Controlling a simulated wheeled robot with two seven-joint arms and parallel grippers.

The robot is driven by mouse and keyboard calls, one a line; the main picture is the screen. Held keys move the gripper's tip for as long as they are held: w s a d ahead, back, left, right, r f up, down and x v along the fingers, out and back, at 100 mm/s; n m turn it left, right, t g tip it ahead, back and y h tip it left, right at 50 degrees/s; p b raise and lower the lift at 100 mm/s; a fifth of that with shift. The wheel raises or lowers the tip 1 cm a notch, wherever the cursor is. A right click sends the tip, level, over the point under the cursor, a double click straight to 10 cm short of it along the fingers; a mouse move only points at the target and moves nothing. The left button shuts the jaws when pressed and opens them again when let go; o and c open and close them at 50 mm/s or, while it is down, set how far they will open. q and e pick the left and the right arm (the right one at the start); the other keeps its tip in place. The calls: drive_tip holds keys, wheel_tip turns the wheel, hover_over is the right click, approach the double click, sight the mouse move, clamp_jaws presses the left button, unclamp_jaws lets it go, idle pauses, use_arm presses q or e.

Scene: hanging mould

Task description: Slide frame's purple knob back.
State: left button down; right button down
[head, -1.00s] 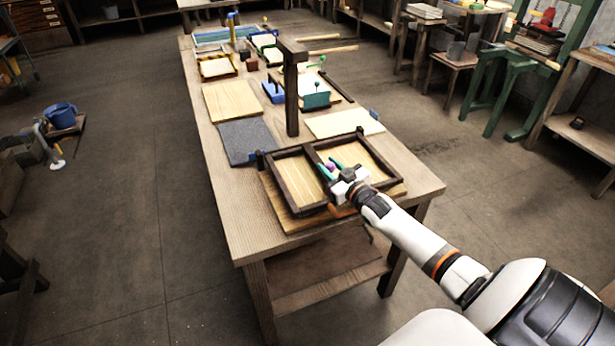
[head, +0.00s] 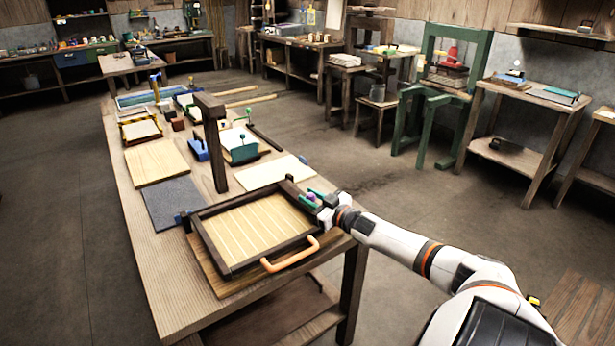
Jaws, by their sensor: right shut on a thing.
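The dark wooden frame (head: 212,234) lies on a pale board at the near end of the long table. Its inside shows a light, striped surface (head: 254,231). An orange handle (head: 291,255) is on its near right side. The purple knob (head: 311,197) is at the frame's right end, by a dark crosspiece (head: 290,189). My right gripper (head: 314,198), with green fingertips, is shut on the knob and partly hides it. My left gripper is not in view.
A dark post with an arm (head: 215,145) stands on the table behind the frame. A grey sheet (head: 173,203) and pale boards (head: 156,162) lie beyond. A blue holder (head: 198,149) and a teal one (head: 241,151) stand further back. The floor right of the table is clear.

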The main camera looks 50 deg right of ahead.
drive_tip(key=shift+d, duration=0.2)
drive_tip(key=c, duration=1.3)
unclamp_jaws()
drive_tip(key=shift+o, duration=0.8)
drive_tip(key=shift+s+d, duration=0.1)
drive_tip(key=shift+d, duration=0.05)
drive_tip(key=shift+s, duration=0.5)
drive_tip(key=s+p, duration=0.1)
drive_tip(key=s, duration=1)
drive_tip(key=shift+a, duration=0.25)
drive_tip(key=shift+f, duration=0.1)
